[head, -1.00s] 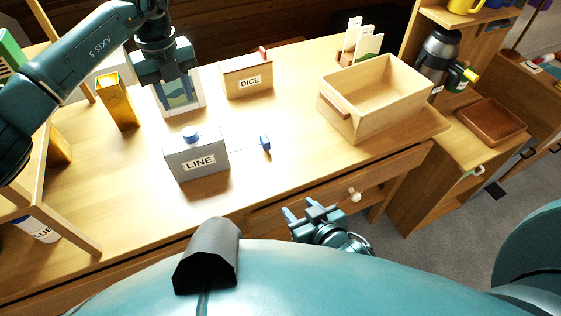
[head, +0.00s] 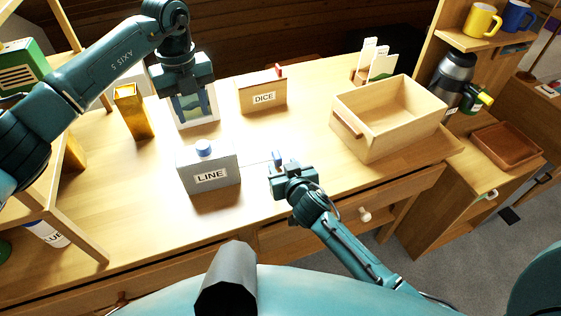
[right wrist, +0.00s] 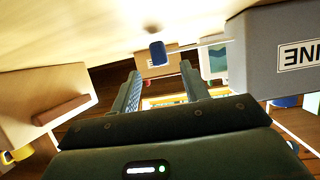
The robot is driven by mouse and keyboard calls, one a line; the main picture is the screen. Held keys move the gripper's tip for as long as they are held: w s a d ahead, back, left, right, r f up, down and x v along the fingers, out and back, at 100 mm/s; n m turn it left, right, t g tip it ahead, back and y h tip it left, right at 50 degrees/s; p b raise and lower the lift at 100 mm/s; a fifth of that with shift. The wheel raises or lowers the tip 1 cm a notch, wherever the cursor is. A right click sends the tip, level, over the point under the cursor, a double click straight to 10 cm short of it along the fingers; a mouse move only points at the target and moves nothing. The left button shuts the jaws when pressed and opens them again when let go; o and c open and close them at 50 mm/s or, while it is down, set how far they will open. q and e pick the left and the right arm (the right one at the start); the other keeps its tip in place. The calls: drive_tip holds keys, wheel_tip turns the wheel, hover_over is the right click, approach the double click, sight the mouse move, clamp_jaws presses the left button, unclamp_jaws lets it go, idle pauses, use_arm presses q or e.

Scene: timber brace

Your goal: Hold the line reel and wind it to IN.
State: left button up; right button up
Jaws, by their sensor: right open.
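The line reel (head: 207,176) is a grey box marked LINE, standing upright on the desk with a blue knob (head: 204,147) on top. A thin pale line runs from its right side to a small blue tab (head: 277,157). The reel (right wrist: 265,50) and the tab (right wrist: 157,53) also show in the right wrist view. My right gripper (head: 284,164) is open at the tab; in the right wrist view, the tab lies ahead between its two fingers, apart from both. My left gripper (head: 192,108) hangs fingers-down behind the reel, open and empty, in front of a picture.
A DICE box (head: 263,96) stands behind the reel. An open wooden bin (head: 385,125) is to the right, and a yellow box (head: 134,112) to the left. A wooden frame (head: 72,225) stands at the left edge. The desk right of the reel is fairly clear.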

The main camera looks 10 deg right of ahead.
sight(279, 160)
drive_tip(key=shift+x, duration=1.8)
clamp_jaws()
